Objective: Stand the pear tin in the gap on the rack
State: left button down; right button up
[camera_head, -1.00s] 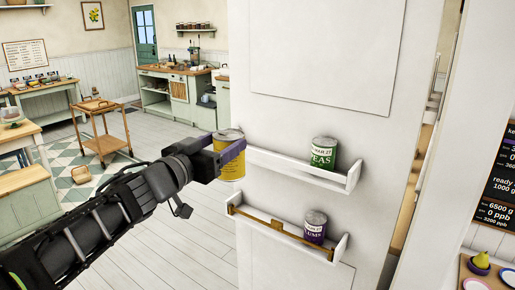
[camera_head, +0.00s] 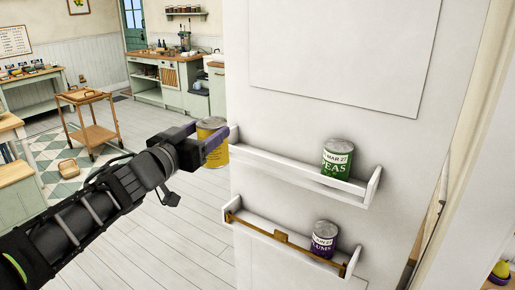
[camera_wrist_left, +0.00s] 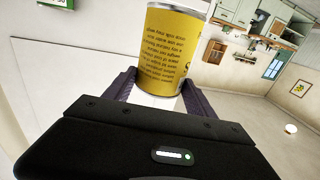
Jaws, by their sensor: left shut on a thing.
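My left gripper (camera_head: 217,142) is shut on a yellow tin (camera_head: 211,131) with a silver rim, which I take for the pear tin. The tin is held off the floor, just left of the upper rack shelf's left end. In the left wrist view the yellow tin (camera_wrist_left: 168,50) sits between the purple fingers, showing small dark print. The white upper shelf (camera_head: 275,165) holds a green peas tin (camera_head: 337,158) near its right end, with bare shelf to its left. My right gripper is not in view.
The lower shelf (camera_head: 260,225) has a brass rail (camera_head: 281,237) and a purple plums tin (camera_head: 324,239) at its right. Both shelves are fixed to a white wall panel (camera_head: 340,60). A wooden trolley (camera_head: 90,110) stands far left; open floor lies between.

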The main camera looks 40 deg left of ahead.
pick_arm(q)
jog(key=w+f+b, duration=0.2)
jog(key=w+f, duration=0.1)
jog(key=w, duration=1.6)
jog(key=shift+w+a, duration=0.15)
jog(key=f, duration=0.3)
jog(key=shift+w+f, duration=0.2)
jog(key=shift+f, duration=0.2)
